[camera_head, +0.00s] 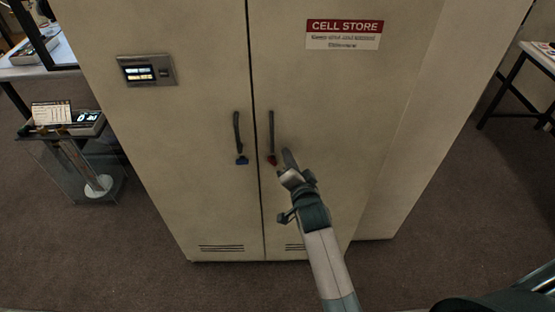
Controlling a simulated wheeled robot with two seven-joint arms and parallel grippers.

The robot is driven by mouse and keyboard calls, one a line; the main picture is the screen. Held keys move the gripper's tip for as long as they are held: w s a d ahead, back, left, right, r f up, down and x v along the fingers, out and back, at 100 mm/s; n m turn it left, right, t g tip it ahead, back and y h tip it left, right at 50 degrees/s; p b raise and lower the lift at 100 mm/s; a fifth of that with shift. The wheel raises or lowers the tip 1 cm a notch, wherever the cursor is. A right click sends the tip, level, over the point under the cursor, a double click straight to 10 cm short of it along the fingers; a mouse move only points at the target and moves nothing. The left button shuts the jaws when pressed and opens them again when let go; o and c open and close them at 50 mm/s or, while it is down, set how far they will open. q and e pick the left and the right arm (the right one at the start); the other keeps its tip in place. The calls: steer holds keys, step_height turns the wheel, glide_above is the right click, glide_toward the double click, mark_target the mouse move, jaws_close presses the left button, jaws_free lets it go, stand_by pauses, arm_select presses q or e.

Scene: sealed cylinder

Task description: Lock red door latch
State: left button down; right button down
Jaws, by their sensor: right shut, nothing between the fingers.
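A tall beige cabinet has two doors. On the right door (335,110) a dark vertical handle (271,131) has a small red latch (272,160) at its lower end. On the left door (190,120) a matching handle (237,131) has a small blue latch (241,160) below it. My right gripper (287,160) is shut and empty, just right of the red latch, in front of the right door. I cannot tell whether it touches the latch or the door. Both doors look closed. My left gripper is not in view.
A red and white "CELL STORE" sign (344,34) is on the right door, and a small lit panel (146,70) is on the left door. A cart (75,165) stands at the left. Tables are at the upper left and right. Brown floor (430,220) is clear around the cabinet.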

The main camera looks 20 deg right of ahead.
mark_target(272, 161)
steer(key=shift+w+a+f+p, duration=0.25)
steer(key=shift+a+f, duration=0.35)
steer(key=shift+a, duration=0.2)
steer(key=shift+w+a+f+p, duration=0.15)
steer(key=shift+a+f+p, duration=0.1)
steer(key=shift+a+f, duration=0.45)
steer(key=shift+r, duration=0.1)
